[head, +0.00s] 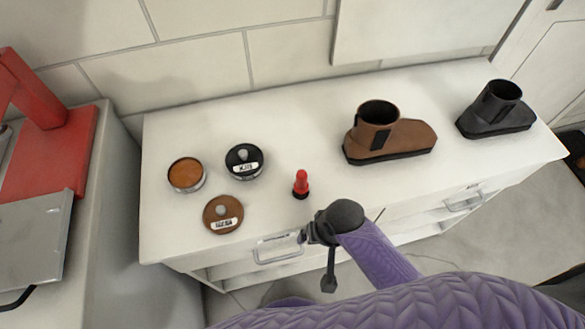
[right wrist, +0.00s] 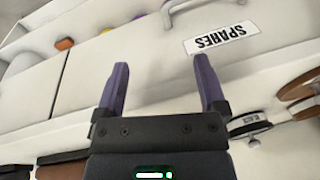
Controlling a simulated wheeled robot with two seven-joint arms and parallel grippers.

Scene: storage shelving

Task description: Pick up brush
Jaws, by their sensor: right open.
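A small upright object with a red top and black base, which looks like the brush (head: 301,184), stands on the white cabinet top in the head view. My right gripper (head: 318,238) is at the cabinet's front edge, closer to the camera than the brush and apart from it. In the right wrist view my right gripper (right wrist: 161,80) is open and empty, with its two purple fingers spread before the drawer front. I cannot make out the brush in that view. My left gripper is not in view.
A brown boot (head: 378,138) and a black boot (head: 496,110) stand to the right. The drawer bears a "SPARES" label (right wrist: 221,38).

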